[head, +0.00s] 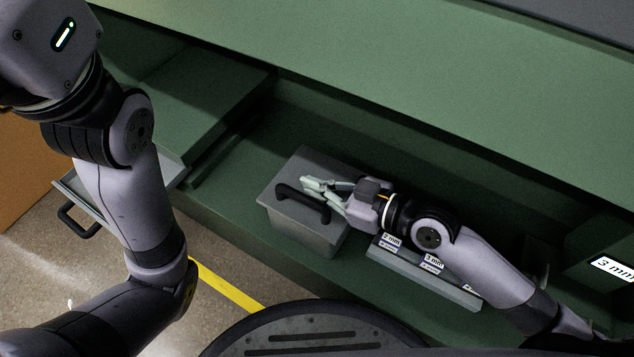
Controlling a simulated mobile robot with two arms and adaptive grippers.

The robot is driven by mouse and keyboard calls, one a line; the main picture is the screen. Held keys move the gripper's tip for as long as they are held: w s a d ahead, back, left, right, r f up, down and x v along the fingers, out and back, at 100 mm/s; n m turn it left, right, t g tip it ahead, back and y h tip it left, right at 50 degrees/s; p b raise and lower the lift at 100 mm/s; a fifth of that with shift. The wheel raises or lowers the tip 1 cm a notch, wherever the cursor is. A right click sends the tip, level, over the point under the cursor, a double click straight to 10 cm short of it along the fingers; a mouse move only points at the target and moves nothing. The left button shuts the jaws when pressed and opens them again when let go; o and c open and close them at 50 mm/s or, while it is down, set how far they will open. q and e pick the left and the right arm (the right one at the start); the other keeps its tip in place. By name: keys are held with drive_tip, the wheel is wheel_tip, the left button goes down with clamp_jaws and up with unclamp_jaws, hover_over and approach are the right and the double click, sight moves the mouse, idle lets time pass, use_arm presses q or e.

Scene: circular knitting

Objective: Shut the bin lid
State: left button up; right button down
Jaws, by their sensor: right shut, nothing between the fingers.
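The grey bin (302,240) stands on the green shelf in the middle of the head view. Its flat grey lid (302,168) lies over the top and looks level, with no opening visible along the front edge. A black bar handle (296,197) sits on the lid near its front. My right gripper (311,185) reaches in from the right, above the lid and close to the handle. It is shut with nothing held, and whether it touches the handle cannot be told. It hides the right part of the lid. My left arm is at the left, its gripper out of view.
A grey rack (425,274) with labels reading 2 mm and 3 mm lies right of the bin, under my right arm. A tray with a black handle (74,217) sticks out at the left. A green panel (400,85) overhangs the shelf behind.

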drive_tip(key=shift+d, duration=0.1)
drive_tip(key=shift+v, duration=3.65)
drive_tip(key=shift+s, duration=0.1)
